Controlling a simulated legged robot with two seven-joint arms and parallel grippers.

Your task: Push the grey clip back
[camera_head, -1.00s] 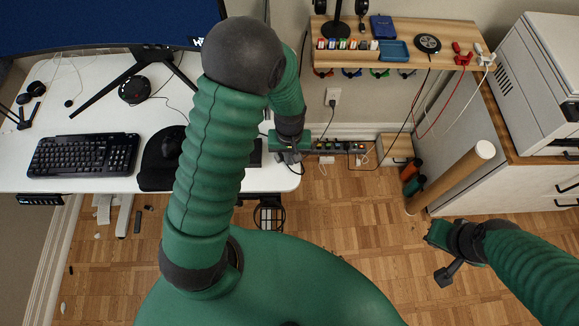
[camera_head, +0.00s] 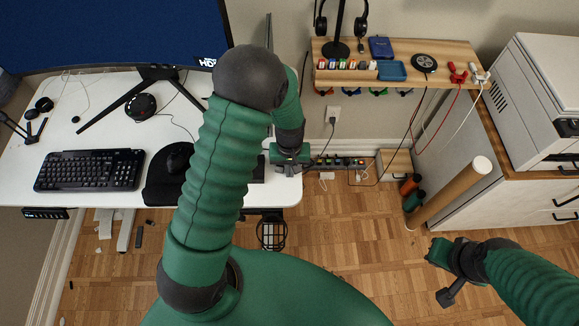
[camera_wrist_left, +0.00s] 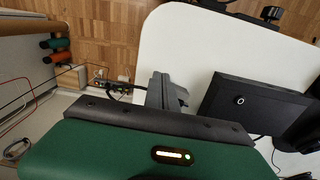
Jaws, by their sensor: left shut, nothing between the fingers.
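Small coloured clips hang under the front edge of the wall shelf in the head view. The rightmost clip (camera_head: 406,91) looks greyish, but it is too small to be sure that it is the grey clip. My left gripper (camera_head: 290,168) is shut and empty over the right end of the white desk, well left of and below the shelf. Its shut grey fingers (camera_wrist_left: 165,92) also show in the left wrist view, over the desk edge. My right gripper (camera_head: 440,262) hangs over the floor at the lower right; its fingers are unclear.
The wooden shelf (camera_head: 440,54) holds a headphone stand, a blue tray (camera_head: 391,70) and red and whitish clamps on cables. A power strip (camera_head: 335,162) lies low by the wall. A cardboard tube (camera_head: 450,192) leans near the cabinet.

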